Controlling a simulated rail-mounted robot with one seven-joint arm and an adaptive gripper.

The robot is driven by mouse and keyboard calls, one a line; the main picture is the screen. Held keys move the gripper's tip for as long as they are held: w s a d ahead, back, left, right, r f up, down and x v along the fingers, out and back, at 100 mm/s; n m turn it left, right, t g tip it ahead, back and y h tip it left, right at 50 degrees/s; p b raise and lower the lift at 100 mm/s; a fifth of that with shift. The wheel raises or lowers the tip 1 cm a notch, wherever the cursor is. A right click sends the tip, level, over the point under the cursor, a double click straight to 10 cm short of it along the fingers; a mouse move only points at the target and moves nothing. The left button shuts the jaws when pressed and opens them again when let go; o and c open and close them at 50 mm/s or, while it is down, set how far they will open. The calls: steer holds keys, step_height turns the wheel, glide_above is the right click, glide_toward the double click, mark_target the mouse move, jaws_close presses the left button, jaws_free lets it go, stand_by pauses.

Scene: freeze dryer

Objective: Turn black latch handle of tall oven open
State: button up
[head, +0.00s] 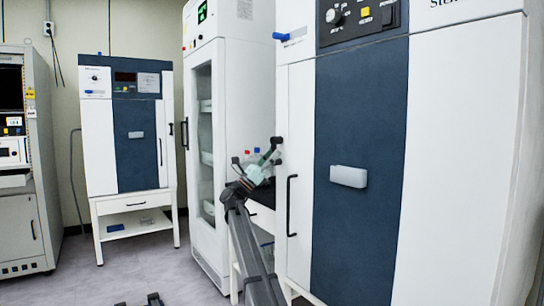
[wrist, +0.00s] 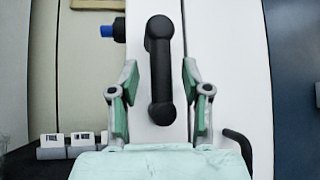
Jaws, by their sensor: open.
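The tall oven (head: 360,170) is the large white cabinet with a dark blue front panel at the right in the head view. In the wrist view, the black latch handle (wrist: 160,60) stands upright against a white panel, with a rounded knob at each end. My gripper (wrist: 159,88) is open, with one green-padded finger on each side of the handle's lower part. Gaps show between both fingers and the handle, and no grip is visible. In the head view my gripper (head: 265,160) is small, at the oven's left edge, and the latch is hard to make out there.
A black bar handle (head: 291,205) is on the oven front, just right of my gripper. A blue knob (head: 281,36) juts out above. Bottles (head: 258,155) stand behind my gripper. A glass-doored cabinet (head: 204,140) and a smaller oven (head: 100,130) are to the left.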

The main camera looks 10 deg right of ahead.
steer(key=v, duration=1.2)
